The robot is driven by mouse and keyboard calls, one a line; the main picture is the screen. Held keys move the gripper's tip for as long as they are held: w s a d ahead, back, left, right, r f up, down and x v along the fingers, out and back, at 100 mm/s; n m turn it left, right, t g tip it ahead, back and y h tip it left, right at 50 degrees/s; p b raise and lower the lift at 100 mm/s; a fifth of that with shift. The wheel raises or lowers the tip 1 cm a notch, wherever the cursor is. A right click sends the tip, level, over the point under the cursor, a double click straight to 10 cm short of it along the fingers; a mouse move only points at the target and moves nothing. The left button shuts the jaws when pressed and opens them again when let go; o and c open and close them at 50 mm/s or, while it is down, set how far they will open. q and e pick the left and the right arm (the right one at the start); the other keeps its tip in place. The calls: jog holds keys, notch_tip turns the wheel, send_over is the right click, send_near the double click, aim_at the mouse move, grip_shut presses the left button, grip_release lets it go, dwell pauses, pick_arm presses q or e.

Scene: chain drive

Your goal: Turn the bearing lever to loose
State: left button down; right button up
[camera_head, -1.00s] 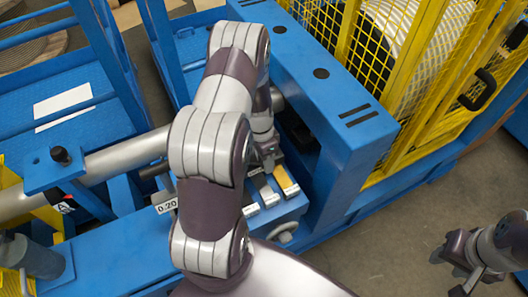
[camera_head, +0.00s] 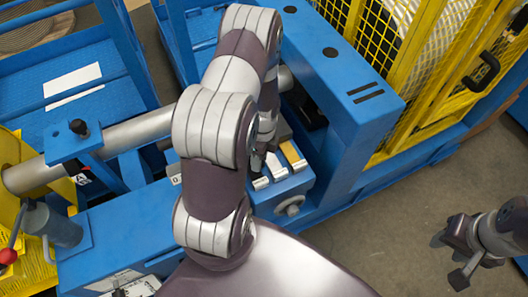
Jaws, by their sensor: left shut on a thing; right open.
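My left gripper (camera_head: 258,158) is low over the blue block (camera_head: 308,182), just left of a row of short flat bars. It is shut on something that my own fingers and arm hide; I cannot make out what. The bars are a yellow one (camera_head: 293,156) and two white ones (camera_head: 276,167), with a darker grey piece (camera_head: 283,129) behind. I cannot tell which part is the bearing lever. My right gripper (camera_head: 452,259) is open and empty at the right, above the floor.
A blue beam (camera_head: 345,75) stands just right of the bars, before a yellow mesh guard (camera_head: 395,75). A silver shaft (camera_head: 140,130) crosses at the left. A red-knobbed lever (camera_head: 8,256) is at the left edge. A round knob (camera_head: 291,206) is on the block's front.

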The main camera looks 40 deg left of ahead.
pick_arm(q)
jog(key=shift+s+a+m+p, duration=0.25)
jog(key=shift+s+m+p, duration=0.1)
jog(key=shift+s+m, duration=0.45)
jog(key=c, duration=0.7)
grip_release()
jog(key=shift+a, duration=0.1)
jog(key=r, duration=0.4)
jog(key=w+r, duration=0.1)
jog(key=r, duration=0.3)
jog(key=w+r, duration=0.1)
jog(key=r, duration=0.3)
jog(key=shift+w+a+r, duration=0.1)
jog(key=shift+w+r, duration=0.05)
jog(key=shift+r, duration=0.1)
